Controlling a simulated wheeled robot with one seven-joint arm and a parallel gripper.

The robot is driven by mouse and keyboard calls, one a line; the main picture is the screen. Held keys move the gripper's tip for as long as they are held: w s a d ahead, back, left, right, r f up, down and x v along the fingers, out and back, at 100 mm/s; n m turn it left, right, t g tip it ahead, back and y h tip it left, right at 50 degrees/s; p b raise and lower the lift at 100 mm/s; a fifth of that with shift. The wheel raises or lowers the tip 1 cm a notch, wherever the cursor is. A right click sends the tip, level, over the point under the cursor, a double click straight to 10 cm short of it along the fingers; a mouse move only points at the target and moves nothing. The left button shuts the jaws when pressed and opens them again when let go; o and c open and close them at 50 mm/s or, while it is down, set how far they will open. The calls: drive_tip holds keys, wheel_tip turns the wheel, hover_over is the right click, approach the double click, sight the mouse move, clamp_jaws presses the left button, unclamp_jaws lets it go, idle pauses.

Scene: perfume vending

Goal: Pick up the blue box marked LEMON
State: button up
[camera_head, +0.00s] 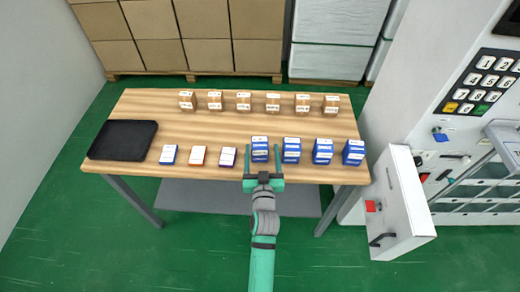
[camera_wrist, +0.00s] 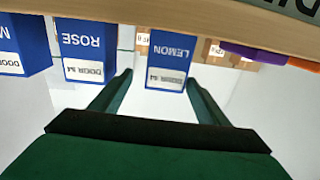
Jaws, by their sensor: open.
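The blue box marked LEMON (camera_wrist: 168,58) stands upright in the wrist view, which shows the scene upside down. Its white lower label reads DOOR 54. In the wrist view my gripper (camera_wrist: 160,78) is open, with one finger toward each side of the box. The box appears between and beyond the fingertips; I cannot tell whether they reach it.
A blue ROSE box (camera_wrist: 88,55) stands beside LEMON, with more blue boxes (camera_head: 322,152) further right on the wooden table (camera_head: 215,125). Low boxes (camera_head: 198,156) lie to the left. Brown boxes (camera_head: 243,100) line the back. A black tray (camera_head: 123,140) is at left.

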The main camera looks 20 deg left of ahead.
sight(260, 138)
drive_tip(key=shift+a+x, duration=0.15)
drive_tip(key=shift+x, duration=1.75)
drive_tip(key=shift+a+x, duration=0.2)
drive_tip(key=shift+x, duration=1.7)
drive_tip(key=shift+s, duration=0.1)
drive_tip(key=c, duration=1.2)
